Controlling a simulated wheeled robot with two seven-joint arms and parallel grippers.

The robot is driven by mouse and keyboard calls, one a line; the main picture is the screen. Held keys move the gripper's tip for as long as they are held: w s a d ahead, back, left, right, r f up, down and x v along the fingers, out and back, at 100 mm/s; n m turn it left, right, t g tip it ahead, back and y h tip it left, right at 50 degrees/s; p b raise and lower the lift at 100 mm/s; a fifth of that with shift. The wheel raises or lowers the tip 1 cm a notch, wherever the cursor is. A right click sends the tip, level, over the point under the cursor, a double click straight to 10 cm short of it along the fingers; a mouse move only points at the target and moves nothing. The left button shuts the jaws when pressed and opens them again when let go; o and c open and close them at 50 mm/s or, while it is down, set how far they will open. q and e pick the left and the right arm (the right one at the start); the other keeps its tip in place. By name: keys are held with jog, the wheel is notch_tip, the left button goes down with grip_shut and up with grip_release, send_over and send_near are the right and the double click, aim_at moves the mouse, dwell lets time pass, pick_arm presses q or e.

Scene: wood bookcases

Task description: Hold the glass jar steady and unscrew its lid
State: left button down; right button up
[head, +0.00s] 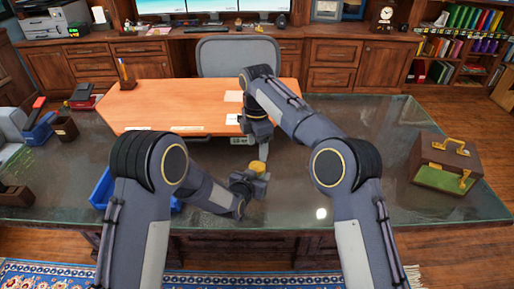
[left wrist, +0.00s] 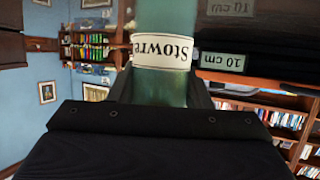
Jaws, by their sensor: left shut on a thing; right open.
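The glass jar shows in the left wrist view as a greenish body (left wrist: 163,88) with a white label, between the fingers of my left gripper (left wrist: 160,97). In the head view its yellow lid (head: 258,166) shows at the top, above my left gripper (head: 250,184), which is shut on the jar. Most of the jar body is hidden there by the gripper. My right gripper (head: 258,143) is open above the lid, pointing down. A small gap shows between it and the lid, so they look apart. Its fingers are small and partly hidden by the wrist.
An orange-brown raised board (head: 190,100) lies behind the jar on the glass-topped desk (head: 380,190). A blue tray (head: 103,187) is at left, partly behind my left arm. A brown and green briefcase (head: 445,165) stands at right. The glass between jar and briefcase is mostly clear.

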aim_at(257, 166)
jog(key=m, duration=3.1)
jog(key=shift+m, duration=0.3)
jog(key=shift+f, duration=0.55)
notch_tip(257, 166, down, 7)
jog(key=shift+r, duration=0.1)
